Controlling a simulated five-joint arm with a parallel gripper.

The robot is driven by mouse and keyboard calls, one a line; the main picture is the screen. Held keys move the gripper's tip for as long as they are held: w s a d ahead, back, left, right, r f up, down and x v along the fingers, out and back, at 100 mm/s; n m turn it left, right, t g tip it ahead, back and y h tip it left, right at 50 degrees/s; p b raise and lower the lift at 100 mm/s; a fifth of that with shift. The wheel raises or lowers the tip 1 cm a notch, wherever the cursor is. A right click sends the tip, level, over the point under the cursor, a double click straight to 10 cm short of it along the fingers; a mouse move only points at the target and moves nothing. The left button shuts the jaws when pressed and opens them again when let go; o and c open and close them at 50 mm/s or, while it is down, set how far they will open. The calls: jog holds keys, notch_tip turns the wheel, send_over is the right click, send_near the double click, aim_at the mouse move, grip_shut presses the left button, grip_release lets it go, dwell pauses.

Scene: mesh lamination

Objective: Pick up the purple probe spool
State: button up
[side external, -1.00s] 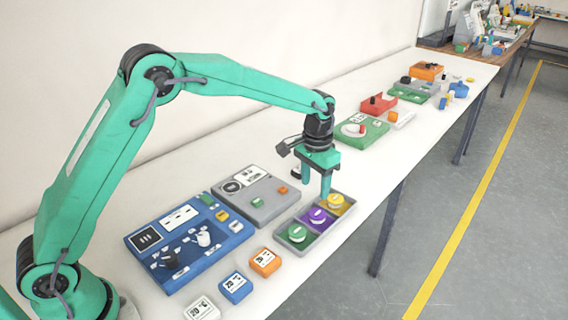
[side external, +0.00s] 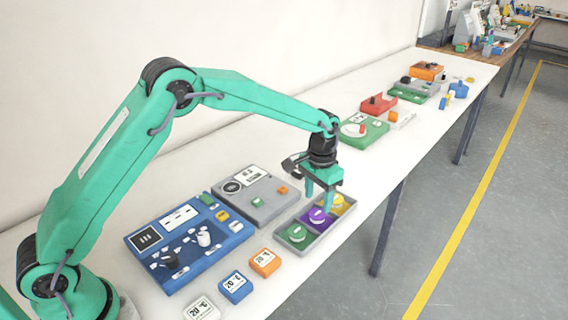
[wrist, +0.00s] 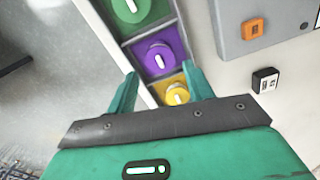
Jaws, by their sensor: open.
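The purple probe spool (side external: 317,217) sits in the middle, purple compartment of a grey three-part tray; a light bar marks its top. It also shows in the wrist view (wrist: 159,59), upright in its compartment. My gripper (side external: 319,203) is open and empty, with its fingers pointing down just above the tray. One finger partly covers the purple spool in the side view. In the wrist view my gripper's fingertips (wrist: 161,73) straddle the line between the purple and yellow compartments, on either side of the tray.
A green spool (side external: 297,233) and a yellow spool (side external: 336,202) flank the purple one in the tray (side external: 318,237). A grey device (side external: 262,208) and a blue panel (side external: 190,260) stand to the left. Small orange, blue and white blocks lie in front.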

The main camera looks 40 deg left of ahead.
aim_at(317, 213)
jog(key=shift+f, duration=2.55)
jog(key=shift+c, duration=0.2)
jog(key=c, duration=0.7)
